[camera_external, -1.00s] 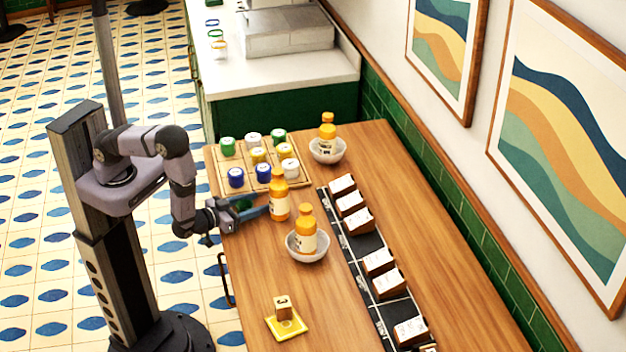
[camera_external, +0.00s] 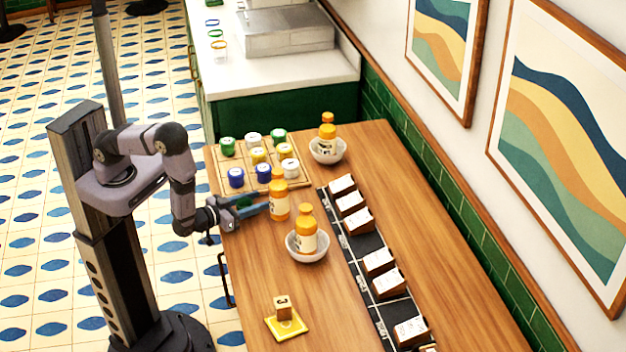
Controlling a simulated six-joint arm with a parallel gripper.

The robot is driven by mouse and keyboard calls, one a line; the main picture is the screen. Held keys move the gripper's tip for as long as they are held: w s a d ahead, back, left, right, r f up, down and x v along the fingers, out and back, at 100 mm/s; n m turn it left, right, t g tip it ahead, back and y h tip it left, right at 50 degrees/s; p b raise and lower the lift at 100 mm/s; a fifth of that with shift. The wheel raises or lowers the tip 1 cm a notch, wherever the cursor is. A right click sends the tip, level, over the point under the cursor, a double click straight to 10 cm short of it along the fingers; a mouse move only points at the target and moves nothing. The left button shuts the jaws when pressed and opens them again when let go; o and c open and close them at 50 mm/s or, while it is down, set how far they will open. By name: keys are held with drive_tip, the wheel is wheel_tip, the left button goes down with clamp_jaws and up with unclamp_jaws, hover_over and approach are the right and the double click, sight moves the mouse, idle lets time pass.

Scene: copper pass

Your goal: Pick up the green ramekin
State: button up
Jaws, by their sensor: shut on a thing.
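Two green pots with pale tops are in the group on the wooden tray: one at the tray's far left (camera_external: 228,146), one at its far right (camera_external: 278,137). A green patch (camera_external: 243,203) also shows between my fingers; I cannot tell what it is. My gripper (camera_external: 268,203) reaches from the left over the table's edge. Its blue-grey fingers are shut on an orange bottle (camera_external: 279,204) with a pale label. The bottle is upright in front of the tray; whether it touches the table is unclear.
The tray (camera_external: 220,190) also holds blue, yellow and white pots. Orange bottles stand in a near bowl (camera_external: 307,254) and a far bowl (camera_external: 327,158). A black strip (camera_external: 359,262) with several boxes runs along the right. A yellow tile (camera_external: 287,327) carries a small block.

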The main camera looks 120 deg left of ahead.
wheel_tip(320, 180, up, 17)
drive_tip(key=shift+r+b, duration=0.15)
drive_tip(key=shift+b, duration=0.2)
idle(0.7)
